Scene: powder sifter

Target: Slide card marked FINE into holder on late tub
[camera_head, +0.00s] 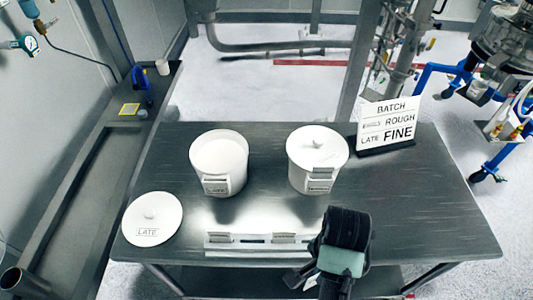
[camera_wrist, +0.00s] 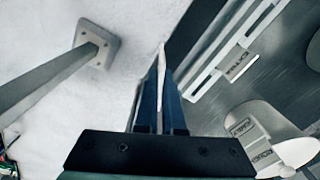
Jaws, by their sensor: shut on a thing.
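The late tub (camera_head: 219,160) is a white, open tub on the table, filled with white powder or an inner white surface. Its front has a card holder (camera_head: 217,180) above a LATE label. My gripper (camera_wrist: 160,105) is shut on a thin white card (camera_wrist: 160,62), seen almost edge-on between the blue fingers in the wrist view. The card's lettering cannot be read. In the head view my wrist is at the table's front edge, right of the rack and well apart from the late tub; the fingers are mostly hidden there.
A second white tub (camera_head: 317,160) with its lid on stands to the right. A loose lid marked LATE (camera_head: 153,219) lies at left. A card rack (camera_head: 262,246) lies along the front edge. A sign (camera_head: 387,125) pairing LATE with FINE stands at back right.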

